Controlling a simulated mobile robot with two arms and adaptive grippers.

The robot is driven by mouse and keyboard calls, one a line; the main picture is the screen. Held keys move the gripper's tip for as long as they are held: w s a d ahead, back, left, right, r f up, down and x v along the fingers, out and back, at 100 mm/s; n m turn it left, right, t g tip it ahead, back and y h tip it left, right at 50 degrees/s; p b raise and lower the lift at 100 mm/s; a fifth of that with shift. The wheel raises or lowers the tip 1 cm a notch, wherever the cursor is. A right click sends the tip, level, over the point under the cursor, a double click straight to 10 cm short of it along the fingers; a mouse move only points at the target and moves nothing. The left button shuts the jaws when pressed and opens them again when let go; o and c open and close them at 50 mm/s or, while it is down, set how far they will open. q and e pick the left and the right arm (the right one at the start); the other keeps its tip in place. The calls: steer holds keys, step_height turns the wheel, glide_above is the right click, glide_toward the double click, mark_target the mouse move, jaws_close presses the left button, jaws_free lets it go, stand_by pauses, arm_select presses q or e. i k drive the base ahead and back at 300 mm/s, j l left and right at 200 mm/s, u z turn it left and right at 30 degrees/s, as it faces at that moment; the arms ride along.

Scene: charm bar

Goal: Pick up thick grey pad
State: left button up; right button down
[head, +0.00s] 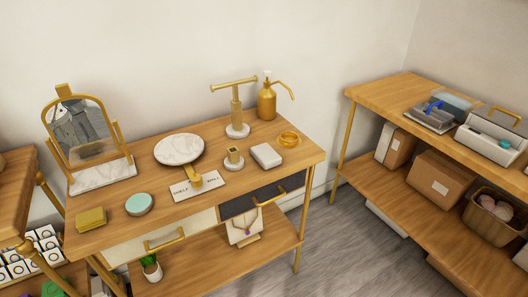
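A thick, rounded, pale grey pad (267,155) lies flat on the right part of the wooden table (140,225). It is the thing that best fits the thick grey pad. A small brass holder (234,158) stands just left of it, and gold rings (289,139) lie just behind it to the right. Nothing covers the pad. Neither of my grippers is in view.
The table also bears a mirror (80,130), a marble plate (179,149), a brass T-stand (236,110), a gold pump bottle (267,98), a sign card (199,186), a mint disc (139,204) and yellow pads (91,219). Open floor (345,245) separates it from the right shelf (400,95).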

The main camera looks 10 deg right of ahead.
mark_target(268, 158)
steer(key=i+l+u, duration=0.15)
steer(key=l+u, duration=0.15)
steer(key=u, duration=0.15)
steer(key=i+l+u, duration=0.1)
steer(key=l+u, duration=0.2)
steer(key=u, duration=0.2)
